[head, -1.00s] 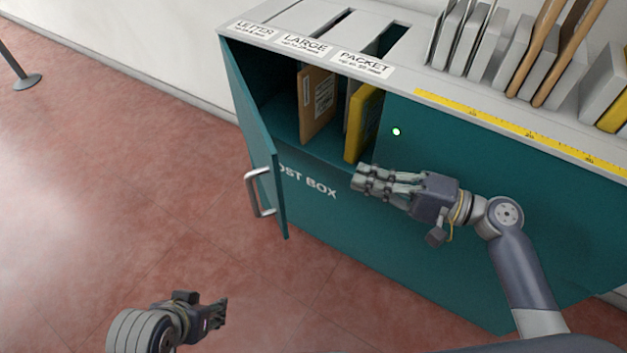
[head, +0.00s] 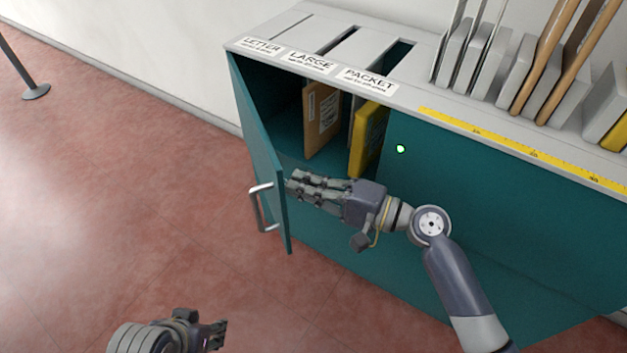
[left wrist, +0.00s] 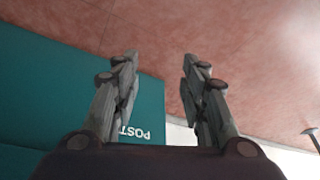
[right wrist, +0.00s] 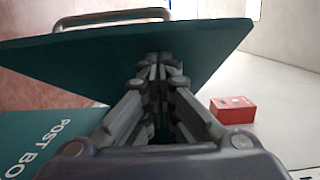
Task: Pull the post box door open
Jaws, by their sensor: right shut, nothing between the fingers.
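The teal post box door (head: 262,150) stands part open, swung out at the left end of the counter. Its metal handle (head: 262,210) is on the outer face. My right gripper (head: 290,183) is shut and empty, its fingertips at the door's inner side; I cannot tell whether they touch. In the right wrist view the closed fingertips (right wrist: 158,62) point at the door panel (right wrist: 215,45), with the handle (right wrist: 115,17) beyond its edge. My left gripper (head: 221,335) is low at the front, away from the door; the left wrist view shows its fingers (left wrist: 160,60) apart and empty.
Inside the post box stand a brown parcel (head: 322,120) and a yellow parcel (head: 369,138). The slotted counter top (head: 410,85) holds upright dividers. A red box (right wrist: 232,110) shows in the right wrist view. The floor (head: 130,200) left of the door is clear.

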